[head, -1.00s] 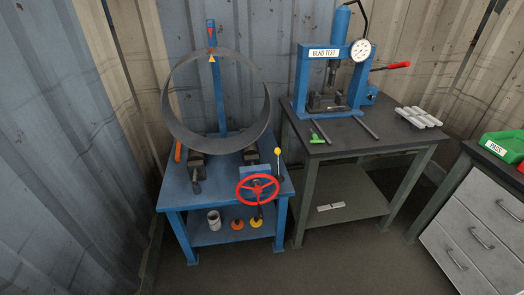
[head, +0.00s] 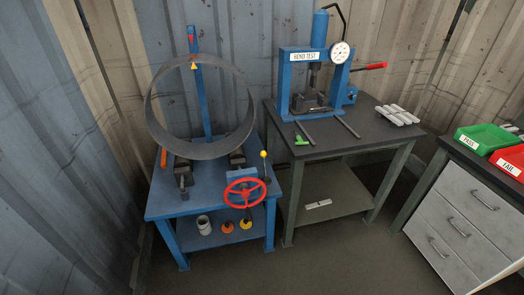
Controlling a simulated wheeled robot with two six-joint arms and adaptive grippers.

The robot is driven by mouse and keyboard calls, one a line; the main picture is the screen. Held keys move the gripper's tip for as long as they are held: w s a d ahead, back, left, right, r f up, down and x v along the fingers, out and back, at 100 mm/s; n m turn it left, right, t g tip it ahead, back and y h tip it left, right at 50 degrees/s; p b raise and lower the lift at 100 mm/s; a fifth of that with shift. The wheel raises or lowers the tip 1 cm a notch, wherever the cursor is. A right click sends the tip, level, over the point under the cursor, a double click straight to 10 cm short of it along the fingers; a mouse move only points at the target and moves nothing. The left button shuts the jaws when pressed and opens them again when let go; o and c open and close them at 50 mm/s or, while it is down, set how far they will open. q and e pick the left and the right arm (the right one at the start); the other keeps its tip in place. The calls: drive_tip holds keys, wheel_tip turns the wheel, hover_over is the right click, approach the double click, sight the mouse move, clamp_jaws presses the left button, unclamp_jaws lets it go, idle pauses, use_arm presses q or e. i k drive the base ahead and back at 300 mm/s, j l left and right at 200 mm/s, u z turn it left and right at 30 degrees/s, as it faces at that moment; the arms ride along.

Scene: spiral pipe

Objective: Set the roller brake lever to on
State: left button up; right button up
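The blue roller bench (head: 160,203) stands at the left with a large grey pipe ring (head: 153,129) upright on its rollers (head: 183,171). A thin lever with a yellow ball knob (head: 263,154) stands about upright at the bench's right side, behind the red handwheel (head: 244,193). An orange-handled piece (head: 163,158) is at the bench's left side. No label shows which of these is the brake lever, and its setting cannot be read. Neither of my grippers is in view.
The bend test press (head: 304,57) with a red handle stands on a dark table (head: 372,137) to the right. Grey drawers with green (head: 478,139) and red (head: 508,160) bins are at far right. Open floor lies in front. A corrugated wall is close behind.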

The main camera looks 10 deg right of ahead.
sight(263, 153)
drive_tip(key=i+l+u, duration=0.3)
drive_tip(key=i+l, duration=0.2)
drive_tip(key=i+l+u, duration=0.3)
drive_tip(key=i+l, duration=0.25)
drive_tip(key=l, duration=0.15)
